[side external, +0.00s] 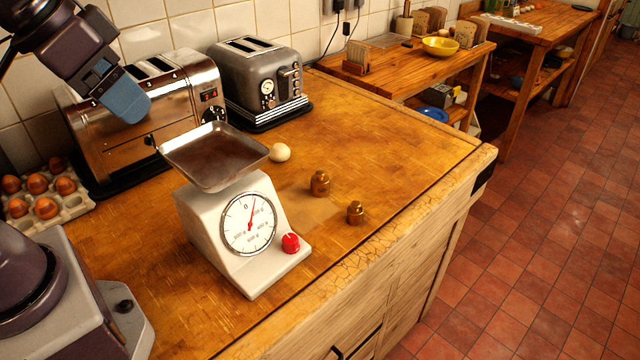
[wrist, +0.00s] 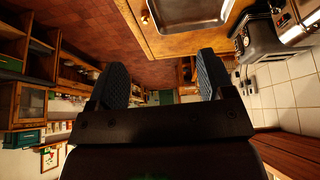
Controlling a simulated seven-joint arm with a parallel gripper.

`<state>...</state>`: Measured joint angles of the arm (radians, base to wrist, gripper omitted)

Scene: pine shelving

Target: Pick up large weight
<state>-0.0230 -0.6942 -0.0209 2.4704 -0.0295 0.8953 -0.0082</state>
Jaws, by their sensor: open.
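Two brass weights stand upright on the wooden worktop right of the scale in the side external view. The large weight (side external: 320,184) is farther back, and the small weight (side external: 355,213) is nearer the front edge. My gripper (side external: 124,100) is raised at the upper left, in front of the chrome toaster in the picture and well away from both weights. In the wrist view my gripper (wrist: 162,76) has its two dark fingers wide apart with nothing between them. A small brass-coloured thing shows at the top there, too small to identify.
A white scale (side external: 215,235) with an empty-looking metal pan (side external: 213,157) stands between my gripper and the weights. A pale egg (side external: 280,152) lies behind the large weight. A grey toaster (side external: 262,82), chrome toaster (side external: 140,125) and egg tray (side external: 75,205) line the wall side.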

